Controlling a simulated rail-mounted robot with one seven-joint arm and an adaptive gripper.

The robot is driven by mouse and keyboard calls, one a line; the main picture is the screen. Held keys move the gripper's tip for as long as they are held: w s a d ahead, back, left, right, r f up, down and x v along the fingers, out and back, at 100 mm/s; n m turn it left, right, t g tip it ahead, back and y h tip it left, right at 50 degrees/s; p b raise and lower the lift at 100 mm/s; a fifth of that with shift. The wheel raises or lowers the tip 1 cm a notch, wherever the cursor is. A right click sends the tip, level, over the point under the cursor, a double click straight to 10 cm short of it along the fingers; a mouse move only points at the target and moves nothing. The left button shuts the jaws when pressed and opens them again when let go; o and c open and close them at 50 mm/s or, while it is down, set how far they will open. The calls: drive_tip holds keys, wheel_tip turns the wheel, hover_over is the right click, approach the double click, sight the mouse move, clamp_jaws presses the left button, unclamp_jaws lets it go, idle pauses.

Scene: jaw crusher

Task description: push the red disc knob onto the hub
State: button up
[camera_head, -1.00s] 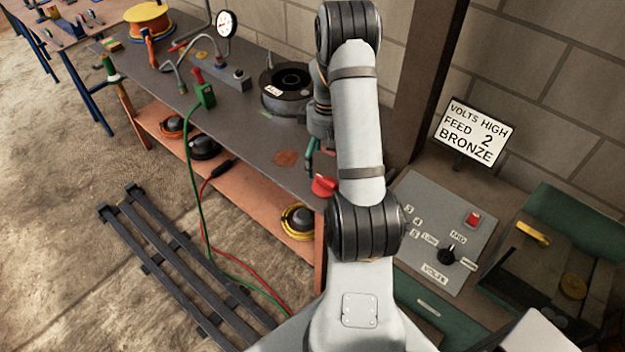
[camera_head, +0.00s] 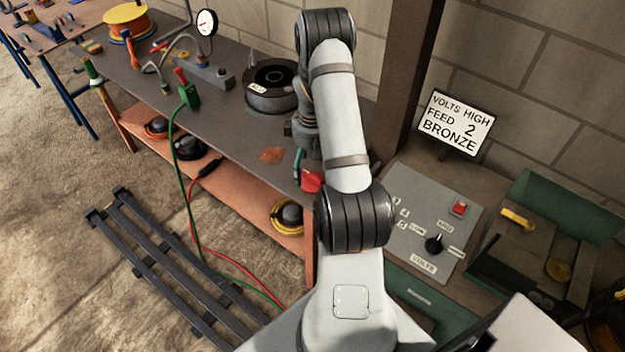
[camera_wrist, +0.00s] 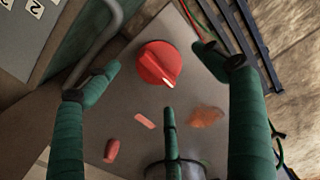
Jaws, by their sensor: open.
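The red disc knob (camera_head: 312,182) lies at the near right end of the grey workbench (camera_head: 222,128), partly behind my arm. In the wrist view the knob (camera_wrist: 160,63) is a round disc with a raised grip bar and a pale pointer mark. My gripper (camera_wrist: 167,82) is open, its green fingers spread around the knob with visible gaps. In the head view only a bit of the green fingers (camera_head: 299,161) shows, just above the knob. I cannot pick out the hub; my arm hides the left part of the grey control panel (camera_head: 420,215).
A black ring-shaped part (camera_head: 271,86) and a green plug (camera_head: 189,95) stand on the bench. The wrist view shows a small red piece (camera_wrist: 112,150) and a grey rail (camera_wrist: 98,45) near the left finger. A sign (camera_head: 456,123) reads "VOLTS HIGH FEED 2 BRONZE".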

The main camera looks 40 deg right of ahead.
sight(314, 176)
drive_tip(key=f, duration=0.1)
drive_tip(key=f+p, duration=0.1)
drive_tip(key=f, duration=0.1)
drive_tip(key=f+p, duration=0.1)
drive_tip(key=shift+s+d+f, duration=0.2)
drive_tip(key=shift+d+f, duration=0.1)
drive_tip(key=shift+f, duration=0.35)
drive_tip(key=shift+c, duration=1)
drive_tip(key=c, duration=1)
